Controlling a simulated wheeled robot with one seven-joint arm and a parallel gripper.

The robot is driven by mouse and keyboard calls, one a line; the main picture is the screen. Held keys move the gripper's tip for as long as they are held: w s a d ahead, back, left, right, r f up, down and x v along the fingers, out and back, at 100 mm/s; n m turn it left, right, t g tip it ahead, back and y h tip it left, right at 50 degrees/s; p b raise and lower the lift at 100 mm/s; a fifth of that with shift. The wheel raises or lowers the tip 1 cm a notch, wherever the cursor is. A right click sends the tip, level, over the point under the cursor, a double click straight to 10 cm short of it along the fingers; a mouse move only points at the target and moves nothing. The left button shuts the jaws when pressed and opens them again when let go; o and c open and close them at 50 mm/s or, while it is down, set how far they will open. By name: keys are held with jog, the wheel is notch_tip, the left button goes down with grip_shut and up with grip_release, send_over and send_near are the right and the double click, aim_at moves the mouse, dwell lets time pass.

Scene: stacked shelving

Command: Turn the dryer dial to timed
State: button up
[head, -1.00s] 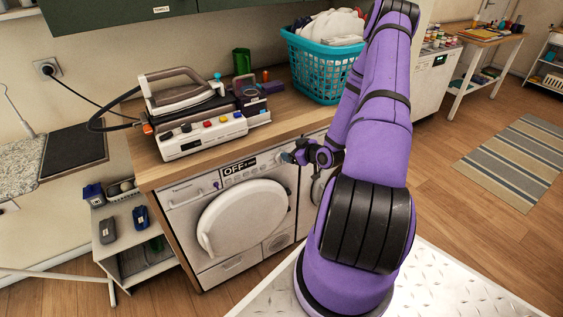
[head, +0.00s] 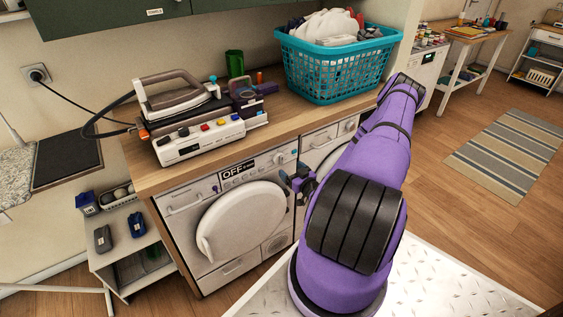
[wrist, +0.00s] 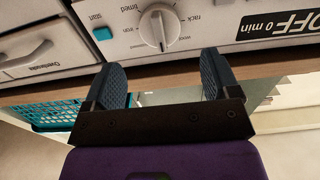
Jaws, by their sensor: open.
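The dryer (head: 205,258) is a white front-loading machine under the wooden counter. Its panel display (head: 237,168) reads OFF and shows upside down in the wrist view as "OFF 0 min" (wrist: 286,24). The round white dial (wrist: 160,27) has a grey raised grip bar running roughly up and down in the wrist view. The words "timed" and "rack" are printed on either side of it; a teal start button (wrist: 102,33) is nearby. My gripper (wrist: 162,76) is open and empty, its blue fingertips apart from the dial. In the head view my gripper (head: 290,181) hangs in front of the panel, below the dial.
An iron on its steam station (head: 205,140) and a teal laundry basket (head: 335,72) stand on the counter (head: 270,118). A second white machine (head: 325,137) stands right of the dryer. Open floor lies to the right.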

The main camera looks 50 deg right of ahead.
aim_at(282, 161)
jog(key=x, duration=0.7)
jog(key=c, duration=0.9)
